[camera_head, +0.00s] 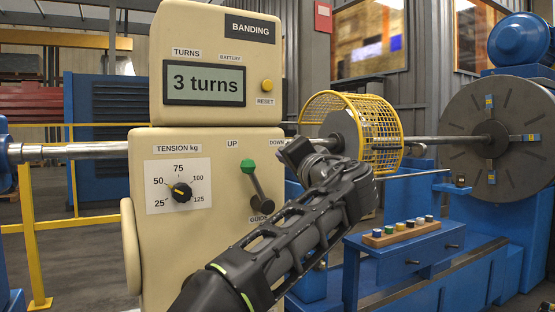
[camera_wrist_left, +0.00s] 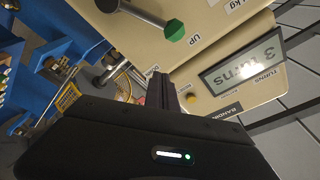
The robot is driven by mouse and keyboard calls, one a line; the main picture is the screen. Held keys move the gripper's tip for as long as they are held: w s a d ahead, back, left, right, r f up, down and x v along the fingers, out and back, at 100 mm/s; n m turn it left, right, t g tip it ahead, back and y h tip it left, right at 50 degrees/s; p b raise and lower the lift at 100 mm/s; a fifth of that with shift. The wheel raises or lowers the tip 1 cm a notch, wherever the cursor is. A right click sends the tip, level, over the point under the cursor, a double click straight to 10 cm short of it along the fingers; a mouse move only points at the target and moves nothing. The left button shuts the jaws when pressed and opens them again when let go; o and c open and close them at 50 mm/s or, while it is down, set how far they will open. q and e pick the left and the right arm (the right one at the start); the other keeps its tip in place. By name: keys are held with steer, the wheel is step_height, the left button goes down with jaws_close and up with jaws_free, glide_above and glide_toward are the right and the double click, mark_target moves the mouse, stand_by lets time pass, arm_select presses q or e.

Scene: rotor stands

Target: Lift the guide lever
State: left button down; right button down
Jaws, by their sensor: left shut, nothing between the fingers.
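The guide lever (camera_head: 256,187) is a grey rod with a green knob on the cream banding machine. It leans up and left, its knob below the UP label and its dark pivot above the GUIDE label. It also shows in the left wrist view (camera_wrist_left: 142,14), with the green knob at its end. My left gripper (camera_head: 292,152) is to the right of the knob, beside the DOWN label. Its fingers (camera_wrist_left: 161,88) are shut and empty, apart from the lever in the left wrist view. My right gripper is not in view.
The banding machine (camera_head: 210,255) has a display reading 3 turns (camera_head: 205,84) and a tension dial (camera_head: 181,191). A yellow mesh guard (camera_head: 381,132), a large grey disc (camera_head: 490,105) and a blue bench (camera_head: 400,252) with several coloured pegs are to the right.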

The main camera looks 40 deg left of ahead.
arm_select(q)
steer(key=v, duration=0.2)
steer(key=shift+s+d, duration=0.2)
steer(key=shift+d, duration=0.05)
stand_by(0.4)
